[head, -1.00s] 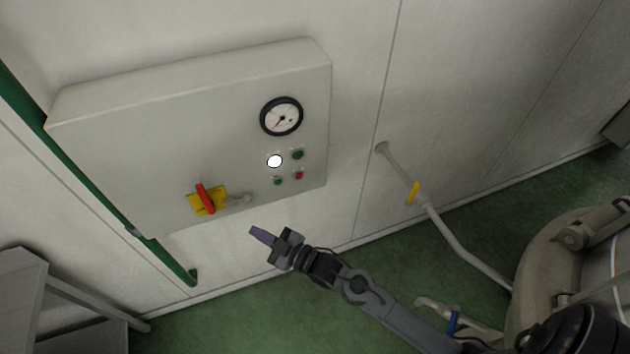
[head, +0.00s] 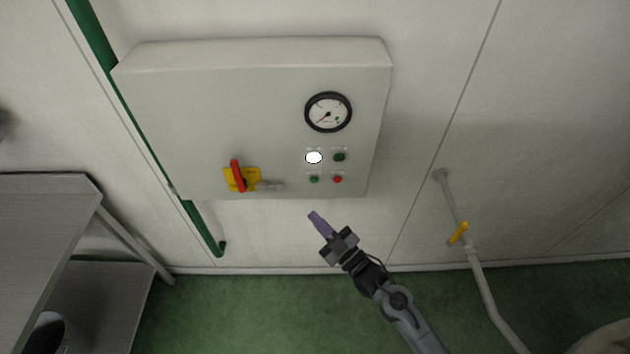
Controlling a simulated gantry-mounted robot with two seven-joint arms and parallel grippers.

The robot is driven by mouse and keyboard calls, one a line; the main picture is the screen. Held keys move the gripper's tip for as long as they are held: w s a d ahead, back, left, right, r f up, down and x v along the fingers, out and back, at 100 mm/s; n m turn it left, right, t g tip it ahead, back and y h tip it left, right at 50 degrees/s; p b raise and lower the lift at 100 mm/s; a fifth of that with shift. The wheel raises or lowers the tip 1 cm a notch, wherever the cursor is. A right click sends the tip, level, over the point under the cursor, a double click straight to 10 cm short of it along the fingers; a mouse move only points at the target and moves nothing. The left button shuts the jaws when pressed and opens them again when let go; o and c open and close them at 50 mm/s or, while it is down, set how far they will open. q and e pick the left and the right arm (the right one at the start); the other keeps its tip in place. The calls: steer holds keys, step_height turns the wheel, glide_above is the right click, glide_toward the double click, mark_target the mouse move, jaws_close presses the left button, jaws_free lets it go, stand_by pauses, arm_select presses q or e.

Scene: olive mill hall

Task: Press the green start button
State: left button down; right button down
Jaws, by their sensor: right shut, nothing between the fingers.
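A grey control cabinet (head: 200,110) hangs on the wall in the head view. Low on its right half is a small green button (head: 314,180), with a small red button (head: 337,180) just right of it. Above the red one is a larger dark green round fitting (head: 339,157), and left of that a bright white lamp (head: 314,157). Labels there are too small to read. My right gripper (head: 314,217) is shut and empty. In the picture its purple fingertips lie just below the cabinet's lower edge, under the green button, apart from it. My left gripper is not in view.
A round gauge (head: 328,112) sits above the buttons. A red-handled switch on a yellow plate (head: 241,179) is to their left. A pipe with a yellow valve handle (head: 458,233) is at right. A grey table (head: 45,215) stands at lower left.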

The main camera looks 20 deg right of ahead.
steer(key=shift+w+d, duration=0.1)
steer(key=b, duration=0.5)
glide_toward(314, 180)
steer(key=w+a+r, duration=0.2)
steer(key=w+a, duration=0.2)
steer(key=shift+w+a, duration=0.15)
steer(key=shift+a, duration=0.05)
steer(key=shift+r, duration=0.1)
stand_by(0.4)
stand_by(0.7)
steer(key=shift+w+d, duration=0.1)
steer(key=shift+w, duration=0.15)
steer(key=shift+w, duration=0.15)
stand_by(0.3)
